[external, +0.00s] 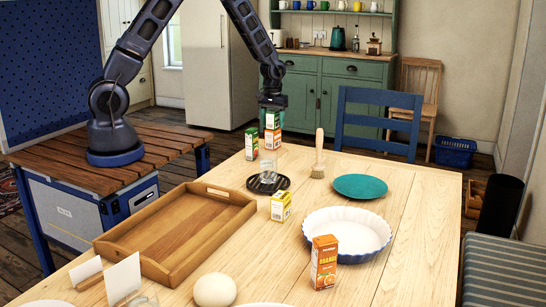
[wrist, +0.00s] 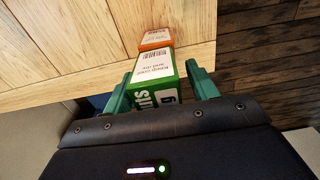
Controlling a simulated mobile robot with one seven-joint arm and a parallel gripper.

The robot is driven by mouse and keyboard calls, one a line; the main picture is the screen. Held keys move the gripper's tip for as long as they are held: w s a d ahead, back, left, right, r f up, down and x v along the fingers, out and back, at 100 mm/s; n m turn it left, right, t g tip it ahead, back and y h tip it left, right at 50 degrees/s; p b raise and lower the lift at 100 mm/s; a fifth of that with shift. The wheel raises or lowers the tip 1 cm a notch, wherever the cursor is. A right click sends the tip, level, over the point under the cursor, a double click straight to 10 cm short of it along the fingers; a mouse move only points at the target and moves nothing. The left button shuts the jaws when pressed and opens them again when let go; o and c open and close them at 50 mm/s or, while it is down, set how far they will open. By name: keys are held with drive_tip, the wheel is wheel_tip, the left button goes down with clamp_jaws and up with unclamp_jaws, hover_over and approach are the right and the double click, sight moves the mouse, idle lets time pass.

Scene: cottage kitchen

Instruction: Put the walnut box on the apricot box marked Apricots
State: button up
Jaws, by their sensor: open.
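A green box (wrist: 152,88) with partly readable lettering, apparently the walnut box, is between my gripper's fingers; it also shows in the external view (external: 272,121). My gripper (external: 272,107) is at its upper end, with the fingers open on either side. An orange box (external: 272,138) is directly below it near the far table edge, and the green box appears to stand on it. The orange box's panel also shows beyond the green box in the wrist view (wrist: 155,39). Its name is too small to read. Another orange box (external: 323,262) stands at the front; its lettering is unclear.
A green-and-white box (external: 251,143) stands close to the left of the stack. A glass (external: 267,171) is on a dark round coaster, with a brush (external: 319,155) to its right. A yellow box (external: 281,206), wooden tray (external: 150,268), teal plate (external: 360,187) and white dish (external: 315,228) are nearer.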

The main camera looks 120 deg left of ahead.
sight(273, 111)
drive_tip(key=shift+r, duration=0.1)
wheel_tip(273, 111, up, 12)
drive_tip(key=shift+r, duration=0.1)
idle(0.4)
drive_tip(key=shift+w+d+r, duration=0.1)
drive_tip(key=w+d+r+m+t, duration=0.1)
drive_tip(key=d+r+m, duration=0.2)
drive_tip(key=d+r, duration=0.5)
drive_tip(key=w+d+r+m, duration=0.1)
drive_tip(key=d+r+m, duration=0.25)
drive_tip(key=d, duration=0.75)
drive_tip(key=w+d+r+m+t, duration=0.1)
drive_tip(key=d+r+m, duration=0.1)
drive_tip(key=d+r, duration=0.6)
drive_tip(key=s+d+r+m+t, duration=0.1)
drive_tip(key=s+d+m, duration=0.3)
drive_tip(key=s+d, duration=0.3)
drive_tip(key=s+d+r+m+t, duration=0.1)
drive_tip(key=s+d+m, duration=0.4)
drive_tip(key=d, duration=1)
drive_tip(key=s, duration=0.3)
drive_tip(key=shift+s+d+r+t, duration=0.2)
drive_tip(key=shift+d+t, duration=0.1)
drive_tip(key=shift+d, duration=0.1)
